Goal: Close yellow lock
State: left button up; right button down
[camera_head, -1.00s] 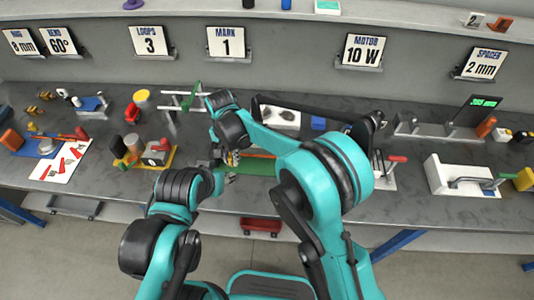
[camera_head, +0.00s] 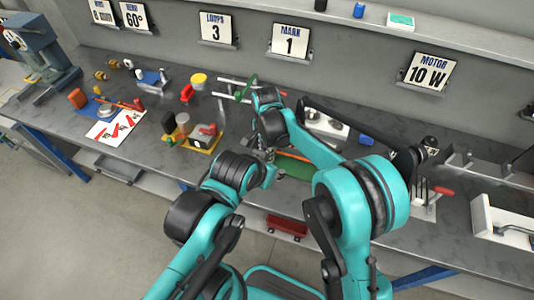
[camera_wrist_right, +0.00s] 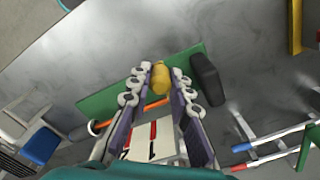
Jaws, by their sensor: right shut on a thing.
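A small yellow piece (camera_wrist_right: 160,78), which looks like the yellow lock, sits between the fingertips of my right gripper (camera_wrist_right: 158,82) in the right wrist view. The fingers are shut on it, above a green board (camera_wrist_right: 100,102). A black block (camera_wrist_right: 207,79) lies beside it, and an orange bar (camera_wrist_right: 155,104) shows between the fingers. In the head view the green board (camera_head: 294,166) is partly behind my right arm, and the yellow piece is hidden. My left arm ends by the board's left end; its gripper (camera_head: 266,155) is too small and covered to read.
To the left on the bench stand a yellow-based block set (camera_head: 203,141), a white sheet with red shapes (camera_head: 115,128) and a rail frame with a green part (camera_head: 244,88). A white fixture (camera_head: 503,222) is at the right. Bare bench lies front left of the board.

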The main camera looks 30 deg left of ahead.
jog(key=c, duration=1.4)
grip_release()
jog(key=shift+o, duration=0.2)
notch_tip(320, 180, up, 12)
